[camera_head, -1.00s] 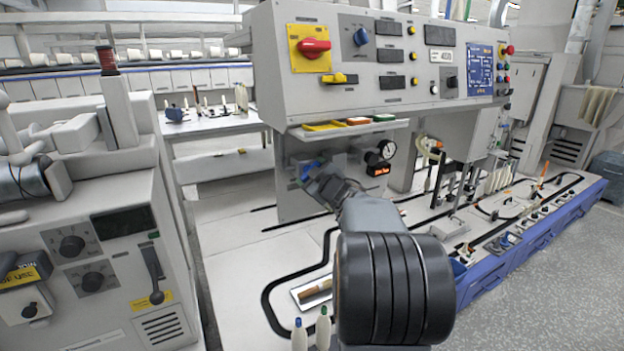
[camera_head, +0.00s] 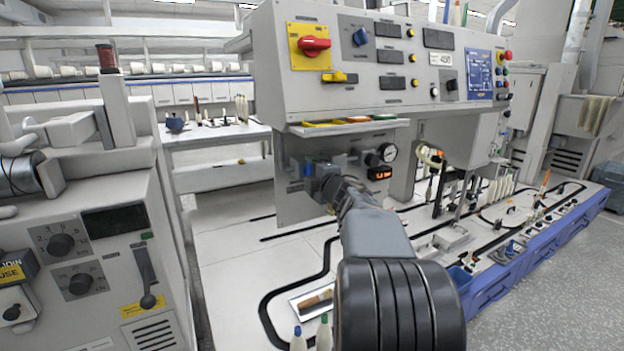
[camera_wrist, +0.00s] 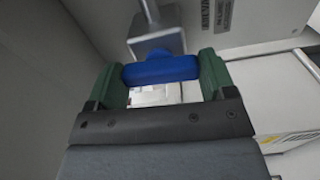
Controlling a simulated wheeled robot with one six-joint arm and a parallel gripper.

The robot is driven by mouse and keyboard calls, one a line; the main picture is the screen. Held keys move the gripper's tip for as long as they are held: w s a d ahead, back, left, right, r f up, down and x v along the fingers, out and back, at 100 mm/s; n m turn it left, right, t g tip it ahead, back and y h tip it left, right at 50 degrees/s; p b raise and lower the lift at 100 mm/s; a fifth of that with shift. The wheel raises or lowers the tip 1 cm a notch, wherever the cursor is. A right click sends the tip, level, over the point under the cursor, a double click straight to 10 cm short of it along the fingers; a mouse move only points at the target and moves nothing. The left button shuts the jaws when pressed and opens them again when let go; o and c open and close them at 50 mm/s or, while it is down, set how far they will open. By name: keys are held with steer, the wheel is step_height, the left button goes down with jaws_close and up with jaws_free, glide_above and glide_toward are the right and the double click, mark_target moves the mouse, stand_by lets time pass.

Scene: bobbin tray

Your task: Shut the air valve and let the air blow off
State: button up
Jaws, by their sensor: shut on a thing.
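The blue valve handle (camera_wrist: 160,70) lies crosswise between the two green fingers of my gripper (camera_wrist: 163,72) in the wrist view, and the fingers close on its ends. A grey valve body (camera_wrist: 155,37) with a thin pipe sits just beyond the handle. In the head view my gripper (camera_head: 326,180) is at the lower grey panel, left of the pressure gauge (camera_head: 388,152). My gripper and arm hide much of the valve there. A small red-lit display (camera_head: 380,173) sits below the gauge; its reading is too small to tell.
The control console (camera_head: 420,70) with its red knob (camera_head: 314,43) overhangs the panel. A narrow shelf (camera_head: 345,130) with coloured trays juts out beneath it. A machine (camera_head: 130,240) with dials stands at left. White bench surface lies below my arm.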

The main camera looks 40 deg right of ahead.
steer(key=shift+n, duration=0.5)
steer(key=o, duration=0.9)
steer(key=shift+s+a+p, duration=0.3)
steer(key=shift+s+p, duration=0.05)
steer(key=shift+s, duration=1.95)
steer(key=shift+s+a+p, duration=0.35)
steer(key=shift+s+p, duration=0.05)
steer(key=shift+s, duration=1.85)
steer(key=shift+s+a+p, duration=0.3)
steer(key=shift+s+p, duration=0.05)
steer(key=shift+s, duration=1.95)
